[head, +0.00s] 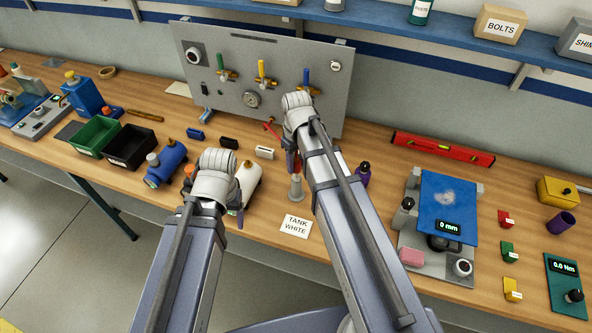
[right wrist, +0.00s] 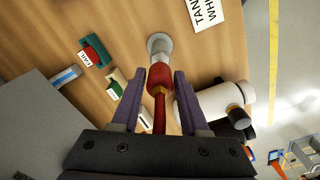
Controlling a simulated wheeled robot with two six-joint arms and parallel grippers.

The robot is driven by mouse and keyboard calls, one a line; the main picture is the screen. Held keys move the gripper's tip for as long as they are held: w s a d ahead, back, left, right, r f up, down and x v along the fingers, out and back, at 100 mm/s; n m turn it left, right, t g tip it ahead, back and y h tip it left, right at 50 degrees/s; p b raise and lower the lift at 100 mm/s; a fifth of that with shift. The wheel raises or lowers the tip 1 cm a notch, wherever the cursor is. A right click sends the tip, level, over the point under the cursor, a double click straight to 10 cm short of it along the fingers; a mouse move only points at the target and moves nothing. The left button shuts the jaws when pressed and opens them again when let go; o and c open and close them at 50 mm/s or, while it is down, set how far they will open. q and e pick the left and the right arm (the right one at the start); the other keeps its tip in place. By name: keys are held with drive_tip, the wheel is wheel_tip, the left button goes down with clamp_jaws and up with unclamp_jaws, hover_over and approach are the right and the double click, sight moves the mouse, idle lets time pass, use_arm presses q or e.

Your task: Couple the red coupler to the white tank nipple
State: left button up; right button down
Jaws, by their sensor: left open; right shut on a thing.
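The red coupler (right wrist: 160,76) is between the two fingers of my right gripper (right wrist: 157,84), with a red hose running back from it. My right gripper (head: 294,164) is shut on it. A silver upright nipple (head: 296,189) stands behind the TANK WHITE card (head: 295,226). In the right wrist view the nipple (right wrist: 158,46) lines up with the coupler's far end; I cannot tell whether it is seated. The white tank (head: 249,180) lies to the left of the nipple, partly hidden by my left arm. My left gripper (head: 213,213) is open beside the tank, its fingers partly hidden.
A blue tank (head: 165,164) lies left of the white one. A grey panel (head: 262,75) with valves and a gauge stands behind. Green (head: 96,135) and black (head: 130,147) bins are on the left. A blue-topped test stand (head: 447,205) is on the right.

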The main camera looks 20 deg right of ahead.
sight(296, 157)
wheel_tip(296, 157, up, 4)
drive_tip(key=p, duration=0.4)
use_arm(q)
wheel_tip(296, 157, up, 4)
idle(0.3)
drive_tip(key=shift+a, duration=0.1)
use_arm(e)
drive_tip(key=shift+w+a, duration=0.1)
